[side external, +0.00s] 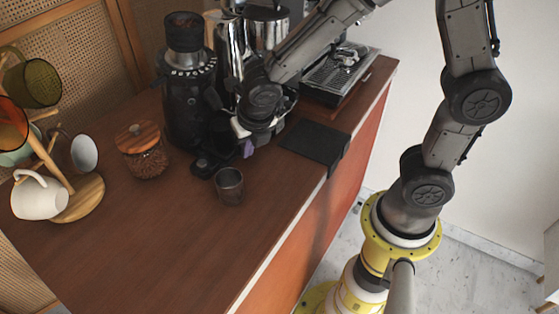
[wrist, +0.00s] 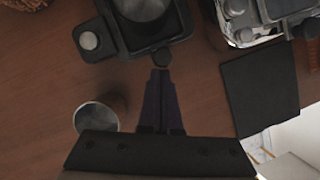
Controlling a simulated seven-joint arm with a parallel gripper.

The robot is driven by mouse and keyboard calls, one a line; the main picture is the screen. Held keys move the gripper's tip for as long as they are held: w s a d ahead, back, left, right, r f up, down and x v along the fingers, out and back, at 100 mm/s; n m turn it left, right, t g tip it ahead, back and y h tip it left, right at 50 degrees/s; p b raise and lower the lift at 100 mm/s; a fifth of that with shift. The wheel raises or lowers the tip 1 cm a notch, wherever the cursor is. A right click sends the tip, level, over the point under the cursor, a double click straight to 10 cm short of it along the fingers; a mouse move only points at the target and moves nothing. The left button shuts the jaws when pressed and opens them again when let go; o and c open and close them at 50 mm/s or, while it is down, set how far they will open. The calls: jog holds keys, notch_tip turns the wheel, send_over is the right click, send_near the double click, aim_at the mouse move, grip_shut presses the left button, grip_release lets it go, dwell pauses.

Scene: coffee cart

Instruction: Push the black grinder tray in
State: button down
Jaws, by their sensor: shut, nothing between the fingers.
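The black grinder (side external: 188,115) stands at the back of the wooden counter, with its black tray (side external: 220,158) low at its front, partly hidden by my arm. In the wrist view the black tray (wrist: 178,33) lies at the top, with a small round knob on its near edge. My gripper (wrist: 160,74) is shut and empty, its dark fingers pointing at that knob. The fingertips look very close to the knob; I cannot tell whether they touch. In the side view my gripper (side external: 247,150) is low beside the tray, largely hidden by my wrist.
A metal cup (side external: 229,187) stands close in front of the tray, left of my fingers in the wrist view (wrist: 96,115). A black mat (side external: 316,142) lies right, at the counter edge. An espresso machine (side external: 340,75) stands behind. A jar (side external: 142,152) and mug rack (side external: 80,200) are left.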

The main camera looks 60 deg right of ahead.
jog(key=shift+w, duration=0.1)
jog(key=s, duration=0.1)
jog(key=s+a, duration=0.1)
jog(key=s+a+r, duration=0.1)
jog(key=s, duration=0.1)
jog(key=s+d+r+m, duration=0.1)
jog(key=s+d+r, duration=0.1)
jog(key=r, duration=0.4)
jog(key=s+d+r+m, duration=0.2)
jog(key=r, duration=0.4)
jog(key=s+d+m+y, duration=0.1)
jog(key=s+m, duration=0.4)
jog(key=m, duration=0.9)
jog(key=s+d+m+t+y, duration=0.1)
jog(key=s+d+m, duration=0.2)
jog(key=m, duration=1)
jog(key=shift+s+m+t, duration=0.3)
jog(key=shift+s+m, duration=0.1)
jog(key=shift+s, duration=1.15)
